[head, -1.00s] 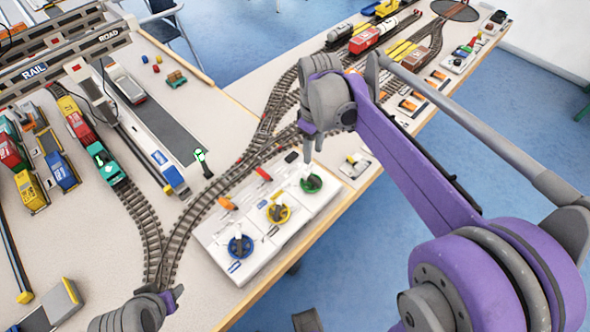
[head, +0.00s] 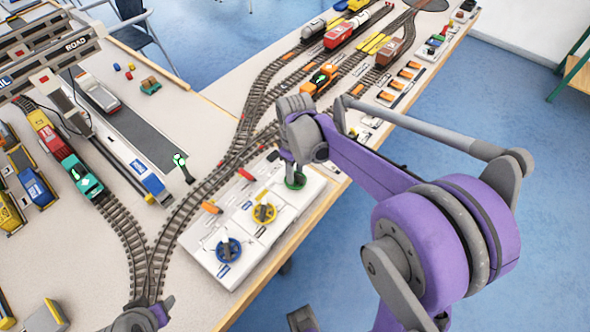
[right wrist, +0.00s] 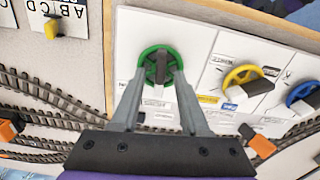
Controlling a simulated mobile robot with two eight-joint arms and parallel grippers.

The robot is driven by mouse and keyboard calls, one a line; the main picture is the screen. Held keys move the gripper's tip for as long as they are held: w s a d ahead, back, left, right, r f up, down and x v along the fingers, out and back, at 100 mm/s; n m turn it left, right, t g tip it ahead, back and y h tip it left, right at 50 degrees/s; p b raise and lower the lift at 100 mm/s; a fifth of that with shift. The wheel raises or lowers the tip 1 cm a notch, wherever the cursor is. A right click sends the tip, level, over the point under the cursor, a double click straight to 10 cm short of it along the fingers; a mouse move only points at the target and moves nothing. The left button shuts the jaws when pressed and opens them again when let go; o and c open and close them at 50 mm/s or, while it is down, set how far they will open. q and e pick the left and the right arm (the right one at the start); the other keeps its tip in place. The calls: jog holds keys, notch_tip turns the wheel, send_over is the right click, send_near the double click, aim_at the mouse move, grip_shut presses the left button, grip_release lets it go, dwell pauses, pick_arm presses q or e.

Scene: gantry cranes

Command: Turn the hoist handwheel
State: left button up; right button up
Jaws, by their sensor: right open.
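Three handwheels sit on a white control panel (head: 203,258): a blue one (head: 228,250), a yellow one (head: 264,213) and a green one (head: 299,181). Their labels are too small to read, so I cannot tell which is the hoist's. In the right wrist view the green wheel (right wrist: 160,49) lies just beyond and between the fingertips of my right gripper (right wrist: 159,76), which is open. I cannot tell whether the fingers touch it. The yellow wheel (right wrist: 243,76) and blue wheel (right wrist: 302,94) lie to its right. Part of my left arm shows at the bottom left, its fingers out of sight.
A small green-topped signal (head: 181,163) stands near the tracks. A gantry and several toy vehicles are at left. The table's edge lies just right of the panel.

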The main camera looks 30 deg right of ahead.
grip_shut()
jog(key=shift+n, duration=0.3)
jog(key=n, duration=0.4)
jog(key=shift+n, duration=2.1)
grip_release()
